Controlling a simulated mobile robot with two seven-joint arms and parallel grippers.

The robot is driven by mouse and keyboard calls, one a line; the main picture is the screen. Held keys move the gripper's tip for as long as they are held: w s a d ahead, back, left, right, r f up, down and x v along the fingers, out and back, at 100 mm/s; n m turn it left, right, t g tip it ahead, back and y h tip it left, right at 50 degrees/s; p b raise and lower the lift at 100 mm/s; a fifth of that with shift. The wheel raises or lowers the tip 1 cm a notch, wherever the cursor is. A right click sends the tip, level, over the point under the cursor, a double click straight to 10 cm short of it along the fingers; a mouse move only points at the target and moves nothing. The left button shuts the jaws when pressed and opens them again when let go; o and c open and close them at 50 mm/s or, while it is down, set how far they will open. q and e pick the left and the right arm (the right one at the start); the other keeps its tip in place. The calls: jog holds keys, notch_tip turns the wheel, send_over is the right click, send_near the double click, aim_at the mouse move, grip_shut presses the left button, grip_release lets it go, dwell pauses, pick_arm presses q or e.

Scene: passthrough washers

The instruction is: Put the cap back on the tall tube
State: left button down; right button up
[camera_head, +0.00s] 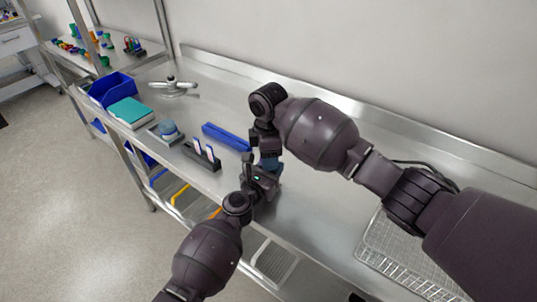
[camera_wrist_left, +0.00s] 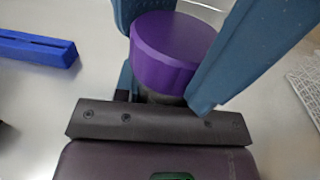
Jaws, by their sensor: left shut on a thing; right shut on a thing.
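A purple cap (camera_wrist_left: 172,50) shows in the left wrist view between two blue fingers that come in from the top, which look like those of my right gripper (camera_head: 269,163). My right gripper points down from above and is shut on the cap. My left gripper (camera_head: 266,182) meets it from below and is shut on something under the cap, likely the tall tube. The tube is hidden in both views, apart from perhaps a dark grey patch just below the cap. I cannot tell whether the cap touches the tube. The cap is hidden in the head view.
A black rack (camera_head: 201,156) with white-labelled pieces and a blue bar (camera_head: 227,136) lie to the left. A wire basket (camera_head: 400,258) is at right.

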jog(key=shift+m, duration=0.9)
jog(key=o, duration=1)
jog(key=shift+r, duration=0.1)
jog(key=shift+r, duration=2.15)
jog(key=shift+c, duration=0.3)
